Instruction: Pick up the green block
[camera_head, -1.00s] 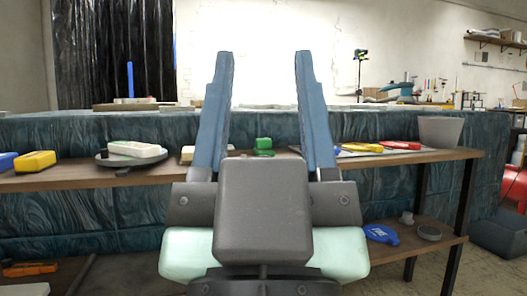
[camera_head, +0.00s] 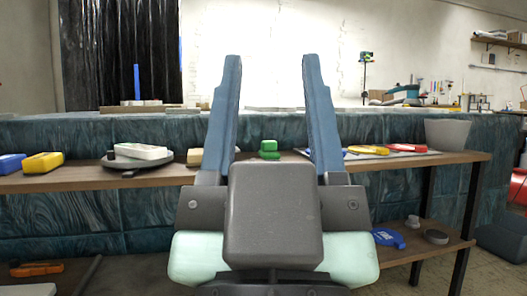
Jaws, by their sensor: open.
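A small green block (camera_head: 268,145) stands on the wooden shelf, seen between my gripper's two fingers. A second, lower green piece (camera_head: 269,155) shows just under it; I cannot tell whether the two are joined. My gripper (camera_head: 271,62) is open and empty, its two blue-grey fingers pointing up and away in the middle of the view. The green block lies beyond the gripper, apart from the fingers. The gripper's dark body hides part of the shelf in front of the block.
The shelf (camera_head: 130,177) also holds a blue block (camera_head: 10,164), a yellow block (camera_head: 43,162), a white object on a dark pan (camera_head: 140,152), a yellow object (camera_head: 366,149), a red object (camera_head: 407,148) and a grey bin (camera_head: 447,134). A lower shelf holds a blue item (camera_head: 388,237).

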